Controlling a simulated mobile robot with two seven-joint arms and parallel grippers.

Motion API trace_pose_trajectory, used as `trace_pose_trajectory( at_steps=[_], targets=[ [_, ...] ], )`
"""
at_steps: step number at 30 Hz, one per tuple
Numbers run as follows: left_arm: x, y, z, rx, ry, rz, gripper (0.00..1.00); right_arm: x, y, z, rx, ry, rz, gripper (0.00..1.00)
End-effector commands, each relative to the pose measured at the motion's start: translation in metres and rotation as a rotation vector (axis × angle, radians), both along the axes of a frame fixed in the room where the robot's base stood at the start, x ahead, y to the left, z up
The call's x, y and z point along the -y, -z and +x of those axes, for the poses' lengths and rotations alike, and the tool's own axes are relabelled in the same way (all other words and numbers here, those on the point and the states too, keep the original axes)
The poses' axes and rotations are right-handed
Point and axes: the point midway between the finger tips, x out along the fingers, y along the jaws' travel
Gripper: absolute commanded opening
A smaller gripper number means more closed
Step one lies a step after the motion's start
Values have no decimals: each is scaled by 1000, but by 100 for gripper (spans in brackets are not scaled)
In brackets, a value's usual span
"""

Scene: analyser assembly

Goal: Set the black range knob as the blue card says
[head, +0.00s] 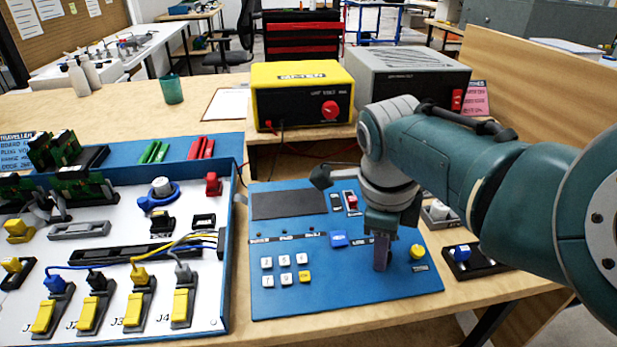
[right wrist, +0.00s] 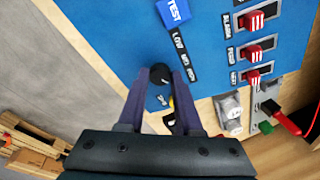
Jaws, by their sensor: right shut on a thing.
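The black range knob (right wrist: 158,74) sits on the blue panel (right wrist: 125,22), beside a strip reading LOW, MID, HIGH (right wrist: 184,55). My right gripper (right wrist: 166,80) has its two fingers on either side of the knob and is shut on it. In the head view my right gripper (head: 381,262) points down at the right part of the blue panel (head: 330,300) and hides the knob. I cannot tell which mark the knob points to. The blue card (head: 15,150) stands at the far left; its small print is only partly legible. My left gripper is not in view.
A yellow button (head: 417,252) and a blue TEST button (head: 338,239) are close to my right gripper. Red switches (right wrist: 256,50) line the panel. A yellow power supply (head: 300,92) and a grey box (head: 410,75) stand behind. A white board (head: 110,255) with connectors lies left.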

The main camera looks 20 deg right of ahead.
Motion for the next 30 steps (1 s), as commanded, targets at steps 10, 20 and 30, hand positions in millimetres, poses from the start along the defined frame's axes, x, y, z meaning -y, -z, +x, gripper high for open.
trace_pose_trajectory(
  at_steps=[10, 20, 30],
  targets=[
    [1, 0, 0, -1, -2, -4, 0, 1, 0, -1, -2, 0, -1, 55],
    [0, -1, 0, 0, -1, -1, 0, 0, -2, 0, 0, -1, 0, 64],
    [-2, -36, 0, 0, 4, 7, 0, -10, -59, -4, 3, -1, 1, 64]
  ],
)
